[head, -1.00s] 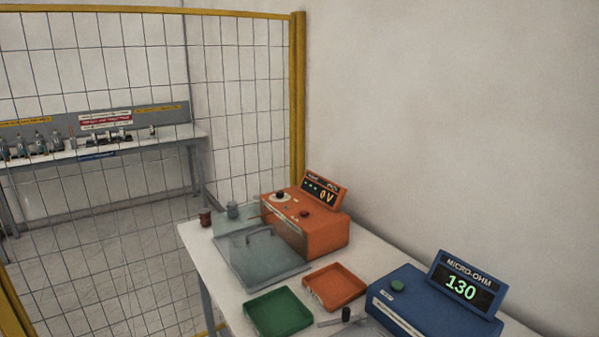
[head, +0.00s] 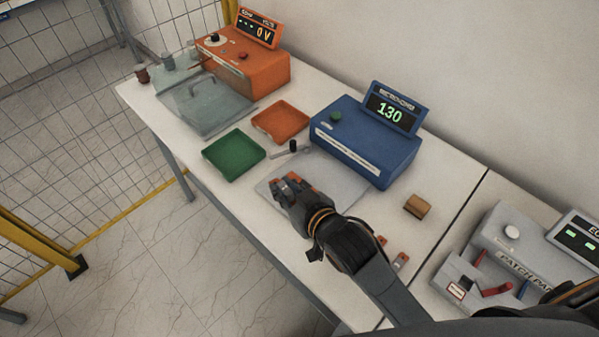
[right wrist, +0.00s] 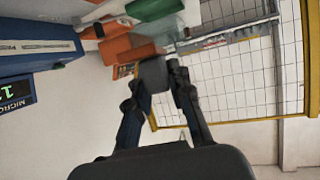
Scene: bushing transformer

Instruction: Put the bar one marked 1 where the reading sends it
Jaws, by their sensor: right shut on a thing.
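My right gripper (head: 283,187) is shut on a small bar with copper-coloured ends (head: 293,177), over the grey plate (head: 345,187) in front of the blue meter. The fingers hide most of the bar, and no number on it is readable. The blue micro-ohm meter (head: 360,140) shows 130 on its display (head: 388,110). A green tray (head: 234,154) and an orange tray (head: 280,121) lie left of the meter. My left gripper is not in view.
Another small copper-ended bar (head: 401,260) and a brown block (head: 417,206) lie right of my arm. A small lever with a black knob (head: 293,146) stands by the plate. An orange volt unit (head: 243,70), a clear cover (head: 205,105) and a grey patch panel (head: 515,245) flank the area.

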